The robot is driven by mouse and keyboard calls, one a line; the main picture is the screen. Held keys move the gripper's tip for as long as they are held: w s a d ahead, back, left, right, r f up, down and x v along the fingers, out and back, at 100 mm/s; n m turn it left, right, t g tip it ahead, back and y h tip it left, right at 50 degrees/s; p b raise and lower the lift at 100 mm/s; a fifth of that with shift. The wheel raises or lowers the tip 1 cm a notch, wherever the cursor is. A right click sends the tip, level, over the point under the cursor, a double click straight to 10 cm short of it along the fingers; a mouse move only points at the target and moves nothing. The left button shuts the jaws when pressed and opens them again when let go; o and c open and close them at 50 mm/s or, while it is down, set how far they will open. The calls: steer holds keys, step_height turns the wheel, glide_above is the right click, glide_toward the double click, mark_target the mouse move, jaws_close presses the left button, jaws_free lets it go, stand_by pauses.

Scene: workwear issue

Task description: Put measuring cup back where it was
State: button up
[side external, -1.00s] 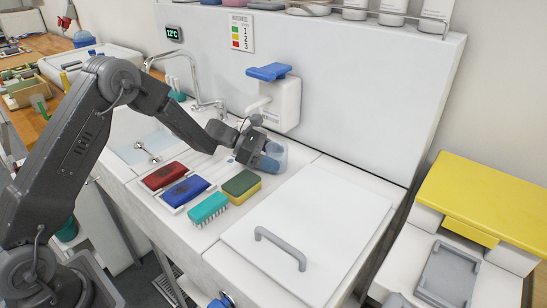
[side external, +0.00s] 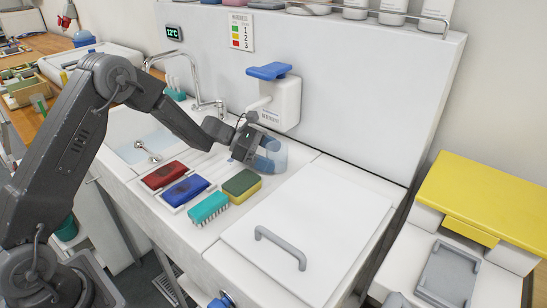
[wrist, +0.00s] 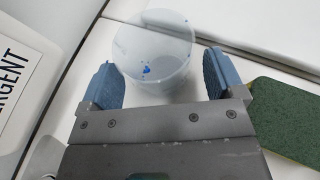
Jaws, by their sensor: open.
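The measuring cup (side external: 278,154) is clear with a bluish tint and stands on the white counter below the soap dispenser. The wrist view shows the cup (wrist: 152,45) from above, with small blue marks on it. My gripper (side external: 264,160) is at the cup's left side in the side view. In the wrist view my gripper (wrist: 160,72) is open, one blue-padded finger on each side of the cup's near part. A gap shows at the right finger; whether the left finger touches the cup I cannot tell. The gripper partly hides the cup in the side view.
The soap dispenser (side external: 279,103) hangs on the wall close behind. A green-yellow sponge (side external: 241,185), teal brush (side external: 208,209), blue block (side external: 186,190) and red block (side external: 165,174) lie in front. A white lid with a handle (side external: 281,248) is at the right; the sink is left.

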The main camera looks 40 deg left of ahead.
steer(key=v, duration=1.1)
steer(key=shift+s+d, duration=0.1)
steer(key=shift+f, duration=0.1)
